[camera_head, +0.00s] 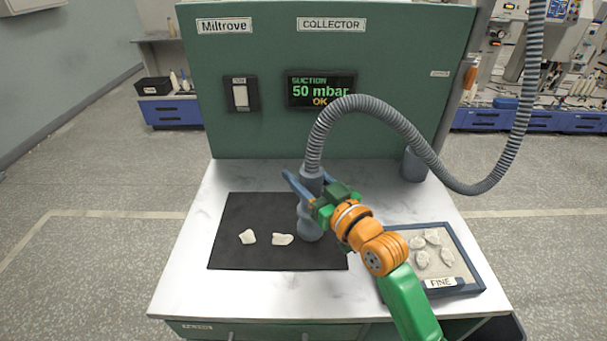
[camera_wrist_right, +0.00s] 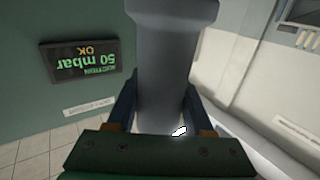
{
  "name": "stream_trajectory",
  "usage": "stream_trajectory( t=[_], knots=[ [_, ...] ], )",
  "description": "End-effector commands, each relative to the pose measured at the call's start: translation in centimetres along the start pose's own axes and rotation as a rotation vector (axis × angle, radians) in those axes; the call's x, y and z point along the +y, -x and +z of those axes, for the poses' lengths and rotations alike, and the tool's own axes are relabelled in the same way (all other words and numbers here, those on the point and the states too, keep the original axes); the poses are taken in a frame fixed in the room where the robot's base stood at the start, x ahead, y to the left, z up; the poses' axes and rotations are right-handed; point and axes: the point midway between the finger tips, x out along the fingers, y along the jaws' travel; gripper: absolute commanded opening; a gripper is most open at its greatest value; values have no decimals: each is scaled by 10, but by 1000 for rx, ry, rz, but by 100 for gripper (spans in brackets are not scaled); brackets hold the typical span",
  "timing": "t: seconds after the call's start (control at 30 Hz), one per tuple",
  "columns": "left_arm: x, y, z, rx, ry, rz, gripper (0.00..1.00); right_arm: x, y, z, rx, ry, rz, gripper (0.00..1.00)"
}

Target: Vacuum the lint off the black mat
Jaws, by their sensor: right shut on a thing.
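The black mat (camera_head: 230,214) lies on the white bench. Two white lint tufts show on it, one at the left (camera_head: 248,237) and one near the middle (camera_head: 282,239). My right gripper (camera_head: 303,190) is shut on the grey vacuum nozzle (camera_head: 311,222), which stands upright over the right part of the mat, right of the tufts. I cannot tell whether its mouth touches the mat or covers lint. In the right wrist view the nozzle (camera_wrist_right: 168,70) fills the space between the fingers. A ribbed hose (camera_head: 352,100) rises from its top. My left gripper is out of view.
A blue-rimmed tray (camera_head: 462,250) labelled FINE, with several white tufts, sits at the right, partly behind my right arm. A grey holder (camera_head: 414,165) stands at the back right. The collector display (camera_head: 321,90) reads 50 mbar OK. The bench's left side is clear.

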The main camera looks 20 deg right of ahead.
Motion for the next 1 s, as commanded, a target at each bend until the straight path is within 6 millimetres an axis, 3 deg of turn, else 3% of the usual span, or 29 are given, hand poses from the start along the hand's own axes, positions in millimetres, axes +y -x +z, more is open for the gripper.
stream_trajectory(
  t=[0.7,1.0],
  knots=[
    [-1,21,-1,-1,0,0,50,-55,-28,-1,0,-3,0,0],
    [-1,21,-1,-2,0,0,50,-60,-31,0,1,0,0,0]
  ],
)
